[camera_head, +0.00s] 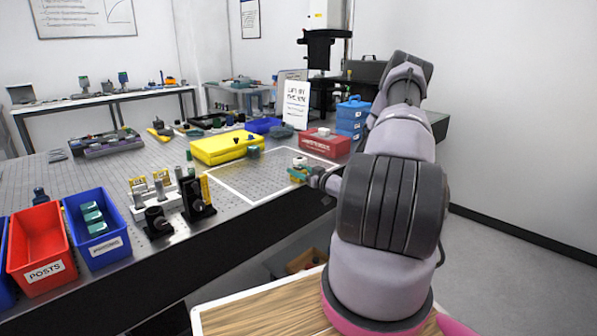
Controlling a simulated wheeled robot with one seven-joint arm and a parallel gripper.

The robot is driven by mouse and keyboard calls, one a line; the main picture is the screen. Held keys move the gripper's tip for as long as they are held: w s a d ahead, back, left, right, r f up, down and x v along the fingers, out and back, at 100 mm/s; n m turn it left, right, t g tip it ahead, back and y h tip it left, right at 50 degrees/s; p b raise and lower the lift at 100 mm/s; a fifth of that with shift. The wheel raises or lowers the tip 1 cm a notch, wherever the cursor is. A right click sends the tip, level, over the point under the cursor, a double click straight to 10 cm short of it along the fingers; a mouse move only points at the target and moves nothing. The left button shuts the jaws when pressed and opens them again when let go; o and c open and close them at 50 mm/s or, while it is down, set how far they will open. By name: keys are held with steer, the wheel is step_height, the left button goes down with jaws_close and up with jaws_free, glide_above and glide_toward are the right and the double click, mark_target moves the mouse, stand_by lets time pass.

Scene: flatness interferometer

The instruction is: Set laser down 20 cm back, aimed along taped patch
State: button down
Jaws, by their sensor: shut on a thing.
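A patch marked out with white tape (236,184) lies on the perforated optical table, right of its middle and near the front edge. My gripper (308,174) is over the right part of this patch, at the end of my arm reaching in from the right. It is shut on a small green and yellowish block (298,174), which seems to be the laser. Its aim and whether it touches the table cannot be told at this size. My gripper hides part of the block, and my arm hides the patch's right corner.
Left of the patch stand black and silver mounts (196,198) and blue (98,228) and red (38,240) bins. Behind it are a yellow case (218,148), a small dark green block (253,152), a white sign (296,104) and a red box (325,143). The patch's left part is bare.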

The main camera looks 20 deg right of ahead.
steer(key=shift+c, duration=1)
jaws_free()
